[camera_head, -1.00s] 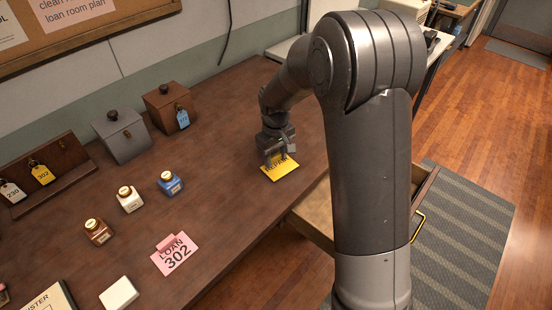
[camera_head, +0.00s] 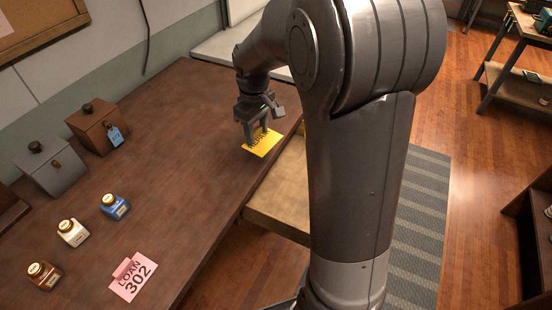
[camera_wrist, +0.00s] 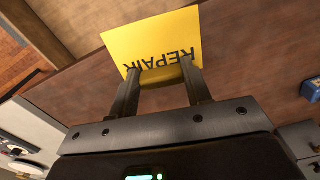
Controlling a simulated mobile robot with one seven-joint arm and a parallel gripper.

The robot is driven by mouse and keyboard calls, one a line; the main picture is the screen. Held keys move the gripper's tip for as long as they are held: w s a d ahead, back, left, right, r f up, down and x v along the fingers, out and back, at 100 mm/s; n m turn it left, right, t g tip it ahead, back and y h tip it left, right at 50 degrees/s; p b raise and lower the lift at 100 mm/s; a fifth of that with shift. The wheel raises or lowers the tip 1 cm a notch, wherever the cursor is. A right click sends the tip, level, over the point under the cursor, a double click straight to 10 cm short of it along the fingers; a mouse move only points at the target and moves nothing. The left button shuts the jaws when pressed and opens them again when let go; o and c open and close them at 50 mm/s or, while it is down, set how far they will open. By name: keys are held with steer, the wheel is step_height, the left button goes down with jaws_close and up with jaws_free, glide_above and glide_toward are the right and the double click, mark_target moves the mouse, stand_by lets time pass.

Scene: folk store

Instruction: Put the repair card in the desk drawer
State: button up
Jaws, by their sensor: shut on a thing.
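The yellow repair card (camera_head: 263,147), lettered REPAIR, is held by my gripper (camera_head: 256,136) near the right-hand edge of the desk. The wrist view shows both fingers (camera_wrist: 165,80) shut on the raised yellow tab of the card (camera_wrist: 150,42). The gap between the card and the desktop is hard to judge. The desk drawer (camera_head: 278,195) is pulled out below that edge, to the right of and below the card. Its visible inside is bare, and my arm hides its right part.
The desktop around the gripper is clear.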

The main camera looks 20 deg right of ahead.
steer(key=w+d+f, duration=0.3)
steer(key=d+f, duration=0.4)
steer(key=d, duration=0.3)
steer(key=n, duration=0.2)
glide_toward(302, 173)
steer(key=d+r, duration=0.4)
steer(key=d, duration=0.1)
steer(key=f, duration=0.6)
steer(key=shift+w+d, duration=0.3)
steer(key=shift+d, duration=0.05)
steer(key=shift+f, duration=2.1)
steer(key=shift+f, duration=0.15)
steer(key=o, duration=1)
steer(key=shift+c, duration=0.2)
